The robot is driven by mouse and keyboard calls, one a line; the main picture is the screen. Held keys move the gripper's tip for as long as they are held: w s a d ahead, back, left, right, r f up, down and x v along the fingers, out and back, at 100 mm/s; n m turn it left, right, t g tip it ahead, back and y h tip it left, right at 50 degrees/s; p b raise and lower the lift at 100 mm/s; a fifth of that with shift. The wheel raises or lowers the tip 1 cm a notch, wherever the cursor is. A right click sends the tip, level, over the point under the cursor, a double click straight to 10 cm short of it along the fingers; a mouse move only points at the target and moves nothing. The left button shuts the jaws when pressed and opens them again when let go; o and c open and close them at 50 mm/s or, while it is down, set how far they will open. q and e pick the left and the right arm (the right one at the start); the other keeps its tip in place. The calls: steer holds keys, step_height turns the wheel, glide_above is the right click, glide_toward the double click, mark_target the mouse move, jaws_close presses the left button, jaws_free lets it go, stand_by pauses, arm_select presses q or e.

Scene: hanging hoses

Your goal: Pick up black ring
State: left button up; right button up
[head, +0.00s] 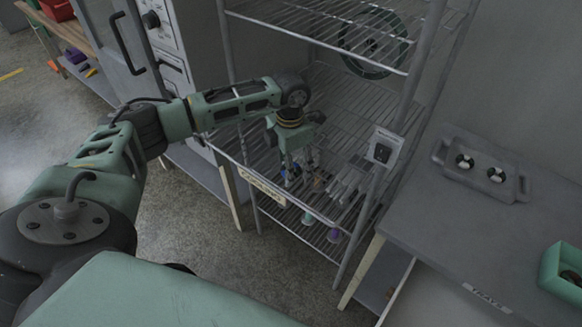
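My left gripper (302,172) reaches in from the left and points down over the middle wire shelf (345,120) of the metal rack. Its fingers look spread apart, with nothing clearly held between them. Small blue and dark items (318,181) lie on the shelf by the fingertips; they are partly hidden and too small to make out. A black ring cannot be clearly told there. Two small round black-and-white pieces, a left one (465,160) and a right one (496,174), sit in a grey tray (452,176) on the right table. My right gripper is not in view.
A rack post (398,130) with a white label card (384,148) stands right of the gripper. A large dark coil (373,44) shows behind the upper shelf (325,20). A green bin (563,270) stands at the right table's edge.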

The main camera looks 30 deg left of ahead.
arm_select(q)
steer(key=shift+c, duration=0.2)
steer(key=c, duration=1)
steer(key=shift+o, duration=0.2)
steer(key=shift+r, duration=0.15)
